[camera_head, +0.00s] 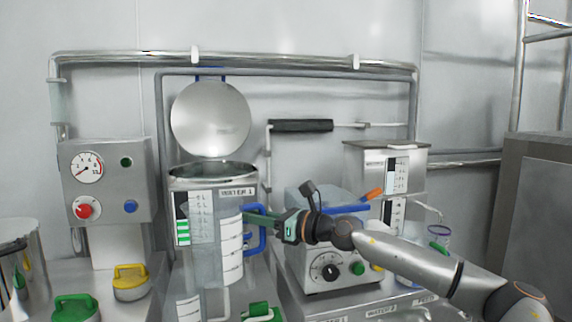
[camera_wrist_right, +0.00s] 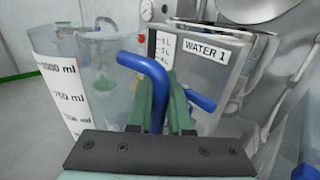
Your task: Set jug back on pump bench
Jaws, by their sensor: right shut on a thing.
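The clear jug (camera_head: 208,262) with white volume labels and a blue handle (camera_head: 262,240) is upright in front of the steel WATER 1 tank (camera_head: 180,184). My right gripper (camera_head: 262,218) reaches in from the right and is shut on the handle. In the right wrist view the jug (camera_wrist_right: 108,95) is on the left, with its blue handle (camera_wrist_right: 158,85) between the fingers of my right gripper (camera_wrist_right: 172,95). I cannot tell whether the jug's base touches anything. The pump (camera_head: 330,268) with a black dial stands on the bench (camera_head: 290,300) to the right. My left gripper is out of view.
A second steel tank (camera_head: 372,165) stands behind the pump, with a small clear cup (camera_head: 438,236) at its right. A control box (camera_head: 108,180) is at the left. Yellow (camera_head: 130,282) and green (camera_head: 75,308) handled pieces lie below it. The round lid (camera_head: 210,118) stands open.

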